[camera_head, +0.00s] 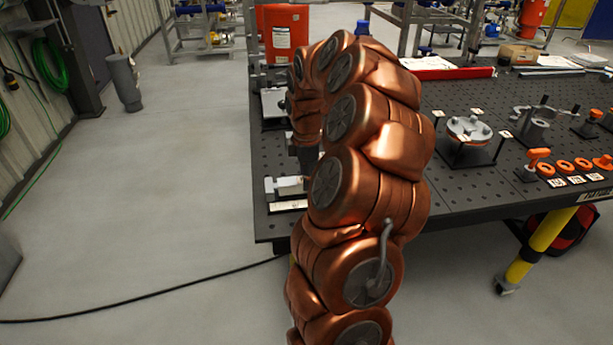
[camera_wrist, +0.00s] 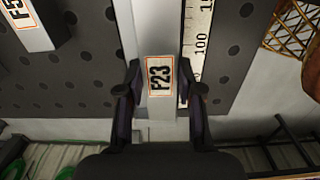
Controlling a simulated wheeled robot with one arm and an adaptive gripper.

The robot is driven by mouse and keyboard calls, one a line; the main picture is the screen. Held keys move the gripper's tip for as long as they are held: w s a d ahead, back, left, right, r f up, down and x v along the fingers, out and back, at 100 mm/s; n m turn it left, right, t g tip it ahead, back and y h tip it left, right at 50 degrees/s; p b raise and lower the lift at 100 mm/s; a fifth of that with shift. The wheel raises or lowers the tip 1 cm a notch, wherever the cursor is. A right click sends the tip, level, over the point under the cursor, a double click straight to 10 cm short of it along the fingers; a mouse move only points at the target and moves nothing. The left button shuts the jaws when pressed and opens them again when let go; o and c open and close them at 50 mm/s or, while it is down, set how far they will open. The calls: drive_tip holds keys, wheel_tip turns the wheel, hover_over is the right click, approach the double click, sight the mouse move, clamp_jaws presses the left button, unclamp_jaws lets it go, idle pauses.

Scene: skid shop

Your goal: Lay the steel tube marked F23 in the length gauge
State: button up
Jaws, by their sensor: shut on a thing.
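In the wrist view, the steel tube marked F23 (camera_wrist: 160,76) is a pale bar with its label facing the camera. My gripper (camera_wrist: 163,92) has one dark finger on each side of it, shut on it around the label. The length gauge shows as a white scale (camera_wrist: 198,42) with black numbers, just right of the tube and running parallel to it. I cannot tell whether the tube touches the gauge bed or is above it. In the head view, the gauge (camera_head: 287,187) is at the table's front left corner; my arm hides the tube and most of the gripper.
Another labelled bar (camera_wrist: 30,28) lies to the left in the wrist view. The perforated black table (camera_head: 470,185) carries fixtures and orange rings (camera_head: 565,167) to the right. A red tray (camera_head: 450,72) lies at the back.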

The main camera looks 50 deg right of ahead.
drive_tip(key=shift+f, duration=0.4)
drive_tip(key=o, duration=1.4)
drive_tip(key=shift+o, duration=0.2)
drive_tip(key=shift+r, duration=0.15)
drive_tip(key=shift+r+p, duration=0.95)
drive_tip(key=shift+r, duration=2.4)
